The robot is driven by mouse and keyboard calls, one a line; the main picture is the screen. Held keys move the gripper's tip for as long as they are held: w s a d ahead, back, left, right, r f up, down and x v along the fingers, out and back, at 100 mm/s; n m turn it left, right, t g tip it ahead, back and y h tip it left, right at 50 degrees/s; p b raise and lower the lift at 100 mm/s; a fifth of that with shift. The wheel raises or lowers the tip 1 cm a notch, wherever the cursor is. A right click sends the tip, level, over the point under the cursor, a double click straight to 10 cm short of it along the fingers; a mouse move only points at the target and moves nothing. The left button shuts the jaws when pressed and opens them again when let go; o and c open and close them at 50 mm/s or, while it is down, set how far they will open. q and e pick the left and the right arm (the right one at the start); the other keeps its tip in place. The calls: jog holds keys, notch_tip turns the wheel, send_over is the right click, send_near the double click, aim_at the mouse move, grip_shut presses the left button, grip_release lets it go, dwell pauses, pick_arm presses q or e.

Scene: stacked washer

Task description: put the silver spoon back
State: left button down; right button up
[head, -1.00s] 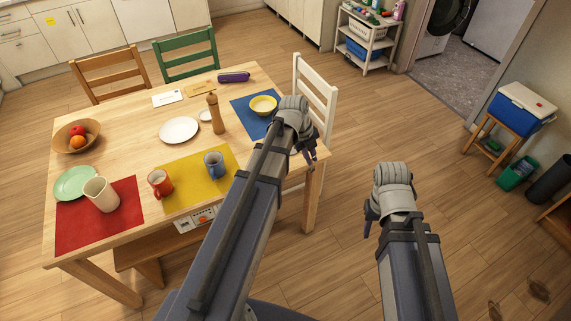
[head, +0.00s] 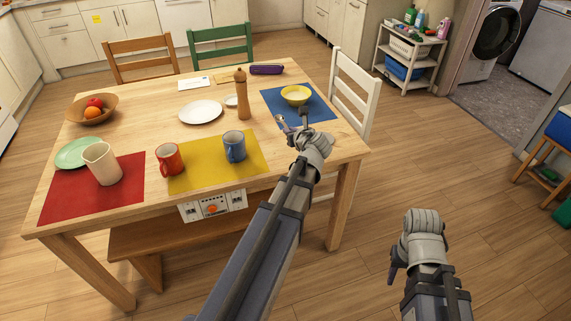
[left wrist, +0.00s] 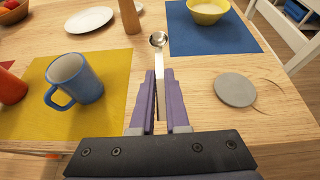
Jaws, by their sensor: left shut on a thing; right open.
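The silver spoon (left wrist: 160,62) is held in my left gripper (left wrist: 162,72), which is shut on it. In the left wrist view its bowl points away, toward the gap between the yellow placemat (left wrist: 112,76) and the blue placemat (left wrist: 206,32). My right gripper (head: 393,268) is open, off the table over the floor.
A yellow bowl (head: 297,95) sits on the blue placemat. A blue mug (left wrist: 74,78) stands left of the spoon, and a grey disc (left wrist: 235,90) lies to its right. The pepper mill (head: 242,95) and white plate (head: 200,112) stand further back. A white chair (head: 352,90) is at the right.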

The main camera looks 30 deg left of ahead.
aim_at(289, 159)
pick_arm(q)
jog(key=shift+w+a+f, duration=0.1)
jog(key=shift+w+a, duration=0.05)
jog(key=shift+a, duration=0.05)
pick_arm(e)
jog(key=shift+f, duration=0.65)
pick_arm(q)
jog(key=shift+t, duration=0.3)
notch_tip(289, 159, down, 10)
jog(key=b, duration=1)
pick_arm(e)
notch_tip(289, 159, down, 10)
pick_arm(q)
jog(key=shift+f+b, duration=0.15)
jog(key=shift+b, duration=0.2)
jog(key=c, duration=1.4)
grip_release()
jog(key=o, duration=0.5)
pick_arm(e)
jog(key=shift+f, duration=0.1)
